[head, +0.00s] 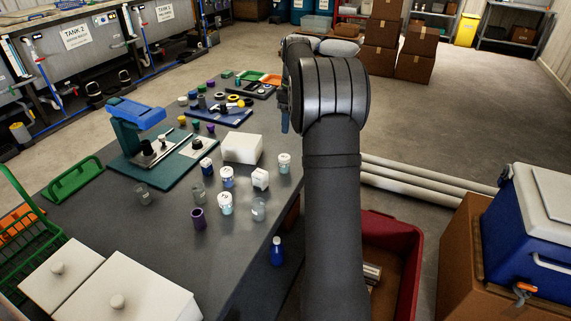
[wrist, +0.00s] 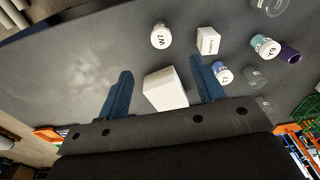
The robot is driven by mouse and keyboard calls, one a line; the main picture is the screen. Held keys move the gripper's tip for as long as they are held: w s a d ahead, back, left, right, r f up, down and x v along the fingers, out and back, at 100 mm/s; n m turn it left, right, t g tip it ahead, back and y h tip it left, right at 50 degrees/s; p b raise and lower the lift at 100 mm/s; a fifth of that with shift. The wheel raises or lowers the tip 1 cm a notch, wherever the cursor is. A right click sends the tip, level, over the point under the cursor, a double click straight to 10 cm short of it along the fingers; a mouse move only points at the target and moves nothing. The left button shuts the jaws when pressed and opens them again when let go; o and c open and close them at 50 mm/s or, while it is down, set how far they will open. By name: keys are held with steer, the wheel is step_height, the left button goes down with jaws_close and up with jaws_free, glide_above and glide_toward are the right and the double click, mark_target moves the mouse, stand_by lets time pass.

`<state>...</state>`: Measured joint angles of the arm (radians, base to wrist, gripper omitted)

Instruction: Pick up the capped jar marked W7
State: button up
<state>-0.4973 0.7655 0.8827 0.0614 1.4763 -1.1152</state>
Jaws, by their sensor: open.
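The capped jar marked W7 (wrist: 158,36) stands upright on the grey table in the wrist view, with a white cap and its W7 label showing. In the head view the matching white-capped jar (head: 284,162) stands near the table's right edge; its mark is too small to read there. My gripper (wrist: 160,65) is open and empty, with its two blue fingers spread apart. The W7 jar appears beyond the fingertips, apart from them. In the head view my arm hides most of the gripper.
A white block (wrist: 165,88) shows between the fingers. A small white box (wrist: 208,40) stands beside the W7 jar. A blue-capped jar (wrist: 222,73), another white-capped jar (wrist: 264,46) and a purple container (wrist: 290,52) stand nearby. The table left of W7 in the wrist view is clear.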

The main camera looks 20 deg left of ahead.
glide_toward(284, 157)
steer(key=shift+h, duration=0.4)
step_height(284, 157, down, 7)
steer(key=shift+d+r, duration=0.1)
steer(key=shift+d, duration=0.05)
steer(key=shift+a+f, duration=0.2)
steer(key=shift+f, duration=1.1)
steer(key=shift+a+f, duration=0.25)
steer(key=shift+f, duration=1.1)
steer(key=c, duration=1.1)
steer(key=shift+r, duration=0.15)
